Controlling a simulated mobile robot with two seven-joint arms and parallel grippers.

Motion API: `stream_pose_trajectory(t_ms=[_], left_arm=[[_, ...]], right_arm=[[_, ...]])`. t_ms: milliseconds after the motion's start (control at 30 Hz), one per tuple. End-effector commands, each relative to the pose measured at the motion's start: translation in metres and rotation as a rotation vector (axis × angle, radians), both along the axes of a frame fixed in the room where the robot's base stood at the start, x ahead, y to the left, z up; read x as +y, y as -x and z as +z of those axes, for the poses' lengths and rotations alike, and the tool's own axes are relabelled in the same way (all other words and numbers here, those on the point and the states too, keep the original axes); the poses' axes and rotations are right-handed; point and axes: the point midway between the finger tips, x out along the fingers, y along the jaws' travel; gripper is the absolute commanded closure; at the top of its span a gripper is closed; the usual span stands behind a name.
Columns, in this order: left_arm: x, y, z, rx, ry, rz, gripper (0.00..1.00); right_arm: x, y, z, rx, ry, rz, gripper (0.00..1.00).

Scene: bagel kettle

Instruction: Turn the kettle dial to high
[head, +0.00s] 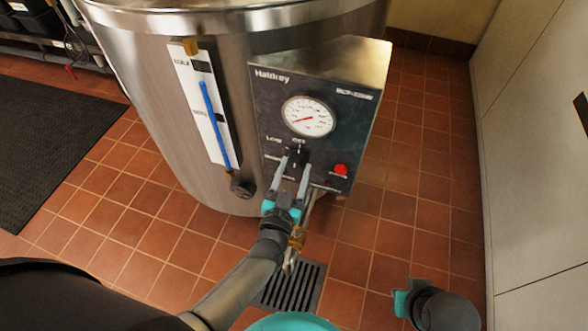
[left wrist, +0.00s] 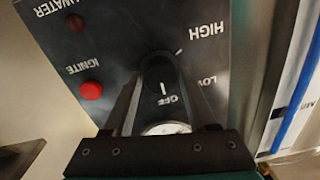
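The kettle (head: 160,110) is a large steel vessel with a dark control panel (head: 268,105) on its front. The black dial (head: 299,155) sits below a round white gauge (head: 309,117). In the left wrist view the dial (left wrist: 158,72) has LOW, OFF and HIGH printed around it, and a white mark lies by OFF. My left gripper (head: 295,153) is open, with one finger on each side of the dial; I cannot tell if they touch it. My right gripper (head: 402,300) is low at the right, away from the kettle; its fingers are hidden.
A red button (head: 341,170) is right of the dial. A sight gauge with a blue line (head: 215,120) is on the kettle's left side. A brass valve (head: 297,238) hangs below the panel, above a floor drain (head: 290,287). Pale cabinets (head: 535,150) stand at the right.

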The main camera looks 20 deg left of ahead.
Motion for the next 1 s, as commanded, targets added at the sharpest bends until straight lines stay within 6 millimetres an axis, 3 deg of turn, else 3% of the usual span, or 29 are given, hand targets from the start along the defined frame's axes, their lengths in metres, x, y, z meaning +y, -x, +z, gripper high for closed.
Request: stream_pose_trajectory(t_ms=[67,500,1000], left_arm=[[0.0000,0.0002,-0.0001,0.000,0.000,0.000,0.53],[0.0001,0.0004,-0.0003,0.000,0.000,0.000,1.00],[-0.0001,0.0005,0.0006,0.006,0.132,0.000,1.00]], right_arm=[[0.0001,0.0001,-0.0001,0.000,0.000,0.000,1.00],[0.0002,0.0001,-0.0002,0.000,-0.001,0.000,1.00],[0.0000,0.0016,-0.0046,0.006,0.000,0.000,1.00]])
